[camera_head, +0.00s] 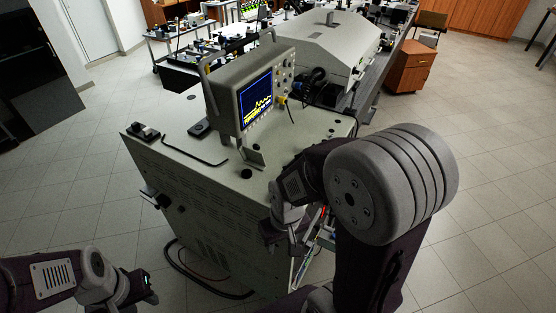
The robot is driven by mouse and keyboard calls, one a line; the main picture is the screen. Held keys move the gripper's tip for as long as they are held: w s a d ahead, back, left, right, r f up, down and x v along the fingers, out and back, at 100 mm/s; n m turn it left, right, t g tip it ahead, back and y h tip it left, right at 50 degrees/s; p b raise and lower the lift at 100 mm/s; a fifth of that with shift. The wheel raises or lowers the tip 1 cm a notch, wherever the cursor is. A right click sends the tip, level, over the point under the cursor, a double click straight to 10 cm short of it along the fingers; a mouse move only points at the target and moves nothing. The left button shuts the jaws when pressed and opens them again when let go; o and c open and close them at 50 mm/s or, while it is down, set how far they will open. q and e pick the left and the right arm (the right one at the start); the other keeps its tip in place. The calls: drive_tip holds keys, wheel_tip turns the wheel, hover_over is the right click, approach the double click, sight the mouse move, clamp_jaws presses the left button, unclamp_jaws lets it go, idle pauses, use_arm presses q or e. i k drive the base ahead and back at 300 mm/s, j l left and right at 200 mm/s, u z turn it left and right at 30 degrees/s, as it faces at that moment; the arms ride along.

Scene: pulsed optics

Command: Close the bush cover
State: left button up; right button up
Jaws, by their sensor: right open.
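I cannot clearly identify the bush cover. The beige vented cabinet (195,215) stands in the middle, with coloured wires (318,222) showing at its right side. A small tilted plate (253,157) stands on its top. My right gripper (284,238) is open at the cabinet's near right corner, by the wires; whether it touches anything is unclear. My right arm hides much of that side. My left gripper (148,292) is low at the left, over the floor and apart from the cabinet. Its jaws are too dark and small to read.
An oscilloscope (243,95) with a lit screen stands on the cabinet top. Black cables (195,280) lie at the cabinet's foot. A large grey housing (325,45) stands behind, with a wooden drawer unit (410,68) to its right. The tiled floor is clear at left and right.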

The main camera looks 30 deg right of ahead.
sight(253, 158)
drive_tip(key=l+u, duration=0.15)
drive_tip(key=l, duration=0.25)
drive_tip(key=l+u, duration=0.15)
drive_tip(key=l, duration=0.25)
drive_tip(key=k+l+u, duration=0.2)
drive_tip(key=l, duration=0.2)
drive_tip(key=l+u, duration=0.15)
drive_tip(key=l, duration=0.2)
drive_tip(key=k+l+u, duration=0.15)
drive_tip(key=l, duration=0.25)
drive_tip(key=k+l+u, duration=0.15)
drive_tip(key=l, duration=0.2)
drive_tip(key=l+u, duration=0.2)
drive_tip(key=l, duration=0.3)
